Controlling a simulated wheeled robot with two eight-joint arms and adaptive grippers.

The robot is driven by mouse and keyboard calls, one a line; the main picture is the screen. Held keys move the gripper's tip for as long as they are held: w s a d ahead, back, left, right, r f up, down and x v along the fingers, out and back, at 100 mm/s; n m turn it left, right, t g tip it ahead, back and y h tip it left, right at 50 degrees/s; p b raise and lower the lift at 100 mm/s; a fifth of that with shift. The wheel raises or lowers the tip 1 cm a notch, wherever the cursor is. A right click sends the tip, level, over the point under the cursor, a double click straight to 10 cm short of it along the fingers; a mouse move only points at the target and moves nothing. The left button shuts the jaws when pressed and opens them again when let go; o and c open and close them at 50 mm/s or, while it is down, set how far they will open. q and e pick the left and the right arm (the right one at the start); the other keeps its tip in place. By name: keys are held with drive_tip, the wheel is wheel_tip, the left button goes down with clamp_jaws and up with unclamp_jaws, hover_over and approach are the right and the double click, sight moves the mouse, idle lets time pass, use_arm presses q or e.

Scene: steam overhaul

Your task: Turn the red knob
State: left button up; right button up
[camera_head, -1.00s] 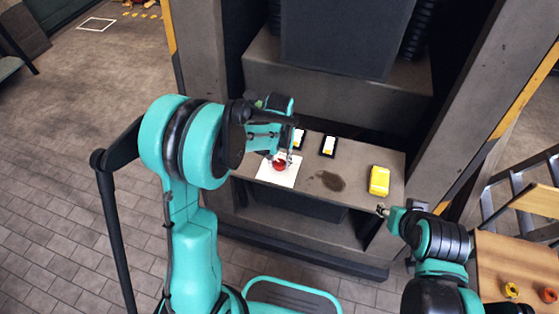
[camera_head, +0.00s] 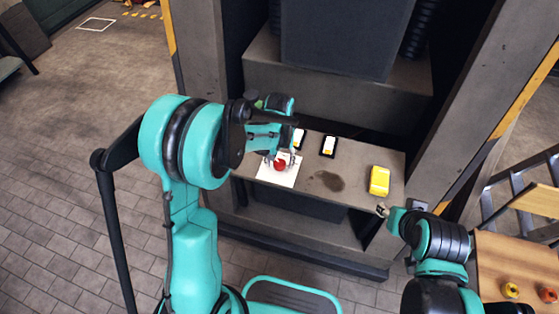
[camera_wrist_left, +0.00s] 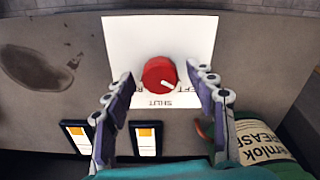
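The red knob (camera_head: 280,164) sits on a white plate (camera_head: 287,178) on the grey ledge. In the left wrist view the round knob (camera_wrist_left: 159,75) has a white mark pointing to the lower right. The plate (camera_wrist_left: 125,35) carries the word SHUT, upside down, and other partly hidden lettering. My left gripper (camera_head: 281,158) is over the plate. In the left wrist view its two fingers (camera_wrist_left: 160,92) are spread on either side of the knob, with visible gaps to it. My right gripper (camera_head: 383,210) is at the ledge's front right corner, away from the knob; its opening is too small to judge.
Two black-framed cards (camera_head: 328,146) (camera_head: 299,138) lie behind the plate. A dark stain (camera_head: 328,181) and a yellow container (camera_head: 379,181) are to its right. A green and white grease container (camera_wrist_left: 262,142) is near the left gripper. A wooden table (camera_head: 492,262) stands at right.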

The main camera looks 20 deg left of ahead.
sight(279, 163)
use_arm(q)
wheel_tip(279, 163, up, 12)
idle(0.6)
drive_tip(key=s+a+r+m+t, duration=0.2)
drive_tip(key=s+t, duration=0.5)
drive_tip(key=s, duration=1)
drive_tip(key=shift+a+r, duration=0.3)
drive_tip(key=shift+r, duration=0.35)
drive_tip(key=shift+s, duration=0.1)
